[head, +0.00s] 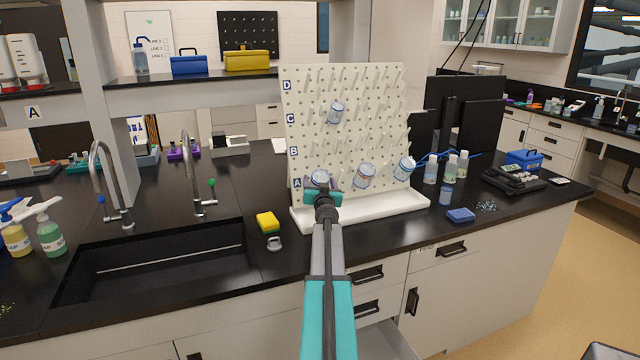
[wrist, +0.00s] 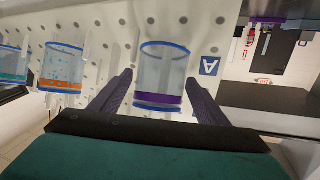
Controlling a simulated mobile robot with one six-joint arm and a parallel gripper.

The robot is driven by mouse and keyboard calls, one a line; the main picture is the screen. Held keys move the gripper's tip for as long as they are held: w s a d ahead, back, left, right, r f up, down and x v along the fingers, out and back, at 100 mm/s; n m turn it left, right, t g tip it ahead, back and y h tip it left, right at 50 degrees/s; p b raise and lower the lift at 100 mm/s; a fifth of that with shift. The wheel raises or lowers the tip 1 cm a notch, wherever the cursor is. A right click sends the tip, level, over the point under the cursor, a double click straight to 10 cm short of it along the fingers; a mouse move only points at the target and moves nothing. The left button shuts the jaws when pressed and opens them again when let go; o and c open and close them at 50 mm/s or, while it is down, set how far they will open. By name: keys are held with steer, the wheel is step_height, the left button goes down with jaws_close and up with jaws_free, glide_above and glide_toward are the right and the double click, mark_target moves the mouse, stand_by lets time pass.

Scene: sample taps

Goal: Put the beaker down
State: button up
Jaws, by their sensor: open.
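A clear beaker with a blue rim and a purple band (wrist: 160,75) is at the lower left of the white peg rack, in row A. It also shows in the head view (head: 321,177), partly hidden by my gripper. My gripper (head: 323,188) is at the rack front. In the wrist view its two dark fingers (wrist: 159,78) stand apart, one on each side of the beaker, with gaps visible. The beaker looks hung on a peg, but the peg inside it is hidden. The peg rack (head: 345,75) stands upright on the counter.
Beside it hang an orange-banded beaker (head: 366,176) and a teal-banded one (head: 404,169); another beaker (head: 336,113) hangs higher up. A white drip tray (head: 395,207) lies below. A sink (head: 150,262) with taps is left, a yellow sponge (head: 267,222) nearer. Bottles (head: 450,167) stand right.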

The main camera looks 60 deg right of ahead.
steer(key=shift+f, duration=0.15)
steer(key=shift+s+a, duration=0.15)
steer(key=shift+a, duration=0.05)
steer(key=b+v, duration=0.3)
steer(key=v, duration=1)
steer(key=shift+s+f, duration=0.15)
steer(key=shift+s, duration=0.05)
steer(key=shift+o, duration=0.4)
stand_by(0.5)
steer(key=s+m, duration=0.1)
steer(key=m, duration=0.1)
steer(key=d+m+g+h, duration=0.1)
steer(key=m, duration=0.1)
steer(key=s+d+m, duration=0.1)
steer(key=m, duration=0.2)
steer(key=shift+s+g+h, duration=0.3)
steer(key=shift+g, duration=0.1)
